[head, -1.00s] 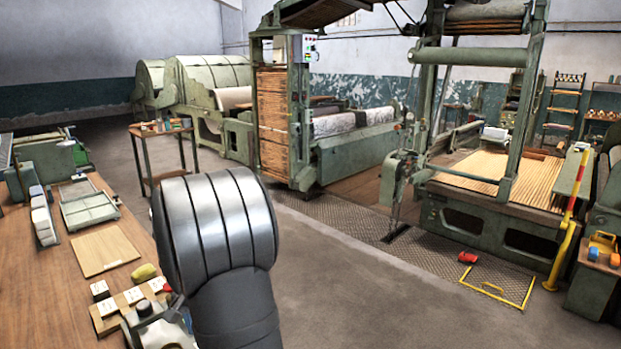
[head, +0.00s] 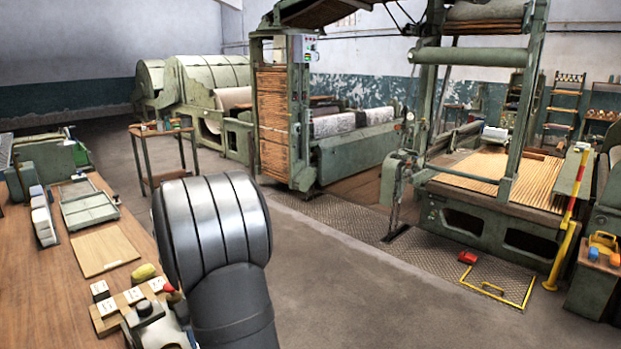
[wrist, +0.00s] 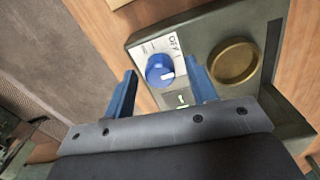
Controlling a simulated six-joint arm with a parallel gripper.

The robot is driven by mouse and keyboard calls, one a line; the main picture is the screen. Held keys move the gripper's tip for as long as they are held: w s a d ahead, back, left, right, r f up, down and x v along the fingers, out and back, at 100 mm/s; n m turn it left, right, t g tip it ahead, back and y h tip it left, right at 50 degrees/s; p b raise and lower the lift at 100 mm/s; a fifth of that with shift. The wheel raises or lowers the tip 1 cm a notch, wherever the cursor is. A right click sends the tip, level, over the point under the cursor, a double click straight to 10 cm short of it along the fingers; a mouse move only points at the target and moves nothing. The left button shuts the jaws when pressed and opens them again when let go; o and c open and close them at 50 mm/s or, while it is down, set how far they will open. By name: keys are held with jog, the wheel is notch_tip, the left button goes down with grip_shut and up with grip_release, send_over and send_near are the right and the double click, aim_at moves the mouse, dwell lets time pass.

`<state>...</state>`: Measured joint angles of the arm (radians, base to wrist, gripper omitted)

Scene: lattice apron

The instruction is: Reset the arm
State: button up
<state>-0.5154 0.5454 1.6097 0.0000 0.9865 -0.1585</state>
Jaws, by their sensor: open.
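My gripper (wrist: 162,92) shows in the wrist view with its two blue fingers apart and nothing between them. Beyond the fingertips is a blue knob (wrist: 160,70) with a white pointer mark, set on a white label plate on a grey-green box (wrist: 205,35). The knob appears between the fingertips; I cannot tell how far below them it is. A round brass disc (wrist: 234,62) sits on the same box, right of the right finger. In the head view my arm fills the lower middle and the gripper itself is hidden.
A wooden bench (head: 60,290) runs along the left with a flat board (head: 104,251), a grey tray (head: 88,207) and small labelled blocks (head: 133,295). A yellow floor frame (head: 500,293) and a red object (head: 467,257) lie at right. Open floor (head: 370,290) lies between.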

jog(key=n, duration=0.5)
jog(key=shift+n, duration=2.4)
jog(key=m, duration=0.9)
jog(key=shift+m, duration=0.4)
